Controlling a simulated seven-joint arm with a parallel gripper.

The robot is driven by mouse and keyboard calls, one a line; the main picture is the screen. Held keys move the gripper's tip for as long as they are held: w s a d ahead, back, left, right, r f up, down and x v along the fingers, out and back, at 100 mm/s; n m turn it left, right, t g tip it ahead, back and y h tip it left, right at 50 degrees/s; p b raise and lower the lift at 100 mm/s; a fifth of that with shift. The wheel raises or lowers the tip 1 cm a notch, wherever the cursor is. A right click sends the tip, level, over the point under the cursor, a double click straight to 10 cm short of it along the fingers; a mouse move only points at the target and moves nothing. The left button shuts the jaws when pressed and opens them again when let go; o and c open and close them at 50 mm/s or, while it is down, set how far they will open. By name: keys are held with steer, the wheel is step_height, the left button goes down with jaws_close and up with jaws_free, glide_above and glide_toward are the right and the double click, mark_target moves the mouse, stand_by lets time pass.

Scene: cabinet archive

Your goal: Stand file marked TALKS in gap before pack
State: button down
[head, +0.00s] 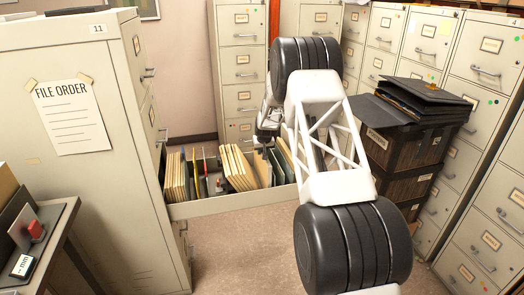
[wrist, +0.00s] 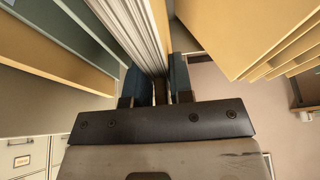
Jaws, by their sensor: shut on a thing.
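My gripper (wrist: 156,88) is shut on a file (wrist: 150,30) with white page edges and a tan cover, which stands between its two dark fingers in the wrist view. No TALKS label can be read on it. In the head view my gripper (head: 265,148) is low over the open drawer (head: 235,204), partly hidden by my own arm. Tan folders (wrist: 260,35) stand apart to the right of the held file, with a gap between. More folders, tan and grey-green (wrist: 60,50), stand to its left. I cannot tell which group is the pack.
The drawer also holds tan folders at its left end (head: 176,178) and coloured dividers (head: 205,168). A FILE ORDER sheet (head: 72,117) hangs on the left cabinet (head: 115,190). Dark boxes (head: 400,155) with black folders stand to the right of my arm. Bare floor lies before the drawer.

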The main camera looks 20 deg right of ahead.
steer(key=shift+f, duration=0.15)
stand_by(0.8)
steer(key=c, duration=0.9)
jaws_free()
steer(key=shift+f, duration=0.1)
steer(key=shift+v, duration=3.55)
steer(key=shift+v, duration=3.9)
